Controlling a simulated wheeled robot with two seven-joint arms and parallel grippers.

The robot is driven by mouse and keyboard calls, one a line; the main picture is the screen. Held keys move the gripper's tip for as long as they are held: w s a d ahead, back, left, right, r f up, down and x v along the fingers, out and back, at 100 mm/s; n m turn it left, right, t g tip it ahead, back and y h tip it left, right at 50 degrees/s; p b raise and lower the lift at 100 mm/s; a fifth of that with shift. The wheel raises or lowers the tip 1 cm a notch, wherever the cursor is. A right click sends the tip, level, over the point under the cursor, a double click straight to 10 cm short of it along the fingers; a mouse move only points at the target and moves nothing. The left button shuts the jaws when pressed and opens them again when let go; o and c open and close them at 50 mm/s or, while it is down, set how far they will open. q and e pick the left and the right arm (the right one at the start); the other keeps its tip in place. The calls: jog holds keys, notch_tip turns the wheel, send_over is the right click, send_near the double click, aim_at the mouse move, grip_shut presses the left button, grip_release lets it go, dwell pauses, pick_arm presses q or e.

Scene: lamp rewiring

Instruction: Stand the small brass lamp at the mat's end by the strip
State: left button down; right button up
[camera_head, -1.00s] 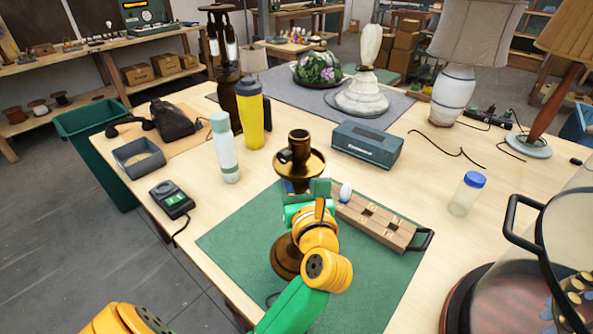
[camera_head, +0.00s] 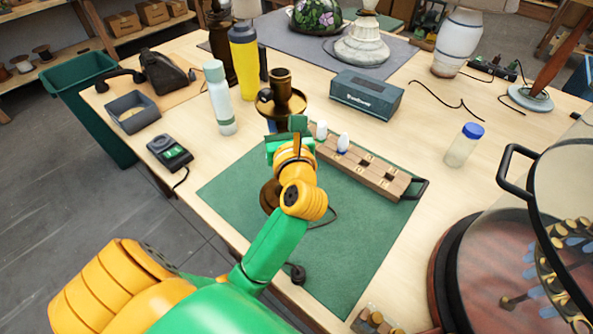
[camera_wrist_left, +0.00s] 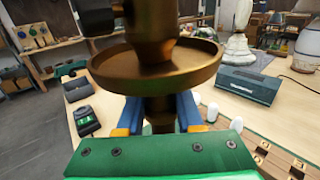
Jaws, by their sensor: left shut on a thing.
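The small brass lamp (camera_head: 282,100) is upright, with a round dish below its socket and a round base. My left gripper (camera_head: 288,145) is shut on its stem just below the dish; the left wrist view shows blue-tipped fingers around the stem (camera_wrist_left: 158,108). The base (camera_head: 270,195) is partly hidden behind my gripper, over the left part of the green mat (camera_head: 350,255). I cannot tell whether it touches the mat. A wooden strip with sockets (camera_head: 368,172) lies along the mat's back right side, with two white bulbs at its left end. My right gripper is out of view.
A yellow bottle (camera_head: 243,65) and a pale bottle (camera_head: 220,100) stand behind left of the lamp. A teal box (camera_head: 366,95) is behind. A black cord ends in a plug (camera_head: 296,273) on the mat. A handled round glass-lidded thing (camera_head: 500,270) is at right. The mat's middle is clear.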

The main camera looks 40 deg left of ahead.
pick_arm(q)
jog(key=w+a+p, duration=0.1)
jog(key=a+p, duration=0.1)
jog(key=a, duration=1.4)
jog(key=shift+a+p, duration=0.3)
jog(key=shift+d+r, duration=0.1)
dwell(0.5)
jog(key=shift+s+f+b, duration=0.1)
jog(key=shift+f+b, duration=1.45)
jog(key=shift+f, duration=0.95)
dwell(0.7)
